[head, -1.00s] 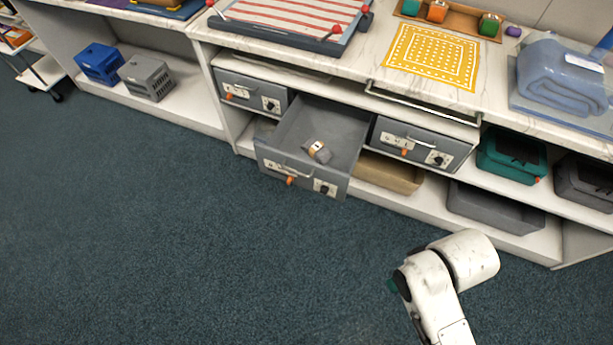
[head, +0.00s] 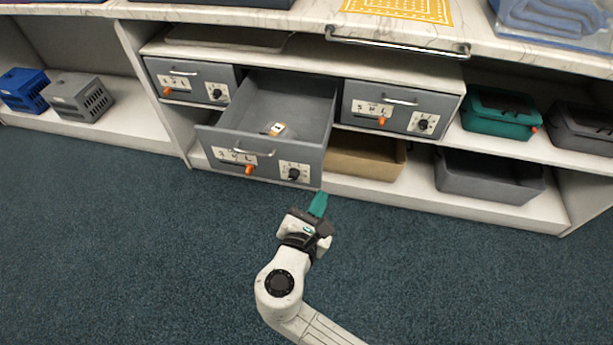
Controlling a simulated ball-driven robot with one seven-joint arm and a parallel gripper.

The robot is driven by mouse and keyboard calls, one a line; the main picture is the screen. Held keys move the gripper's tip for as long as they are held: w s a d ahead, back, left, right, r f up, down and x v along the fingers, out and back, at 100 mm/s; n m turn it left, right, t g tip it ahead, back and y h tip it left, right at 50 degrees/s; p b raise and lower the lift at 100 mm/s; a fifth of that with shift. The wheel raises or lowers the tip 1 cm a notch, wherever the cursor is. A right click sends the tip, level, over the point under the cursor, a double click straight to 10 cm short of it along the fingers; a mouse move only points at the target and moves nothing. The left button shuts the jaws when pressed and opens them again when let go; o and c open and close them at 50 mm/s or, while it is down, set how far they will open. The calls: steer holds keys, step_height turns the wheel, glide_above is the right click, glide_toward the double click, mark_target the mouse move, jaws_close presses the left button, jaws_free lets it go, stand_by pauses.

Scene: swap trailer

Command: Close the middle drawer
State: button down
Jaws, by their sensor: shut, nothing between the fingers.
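The middle drawer (head: 246,150) is grey and pulled well out from the cabinet, between two shut grey drawers. Its front has a metal handle, white label plates, an orange tab and a black knob. My gripper (head: 319,203) has teal fingertips and is shut and empty. It is in front of the cabinet, just below the right end of the middle drawer's front in the picture. I cannot tell whether it touches the drawer.
The left drawer (head: 190,82) and right drawer (head: 398,108) are shut. A tan bin (head: 365,158), a grey bin (head: 490,178) and a teal box (head: 500,115) sit on the shelves at right. Blue and grey crates stand at left. The carpet (head: 130,250) in front is clear.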

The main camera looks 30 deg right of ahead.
steer(key=w+a+f+n+t+b, duration=0.1)
steer(key=w+a+n+t+b, duration=0.15)
steer(key=a+n, duration=0.2)
steer(key=b, duration=0.3)
glide_toward(310, 149)
steer(key=shift+t, duration=0.25)
steer(key=x, duration=0.5)
steer(key=shift+w+d+f, duration=0.1)
steer(key=shift+f, duration=0.15)
steer(key=shift+x, duration=0.75)
steer(key=shift+w+d+r, duration=0.1)
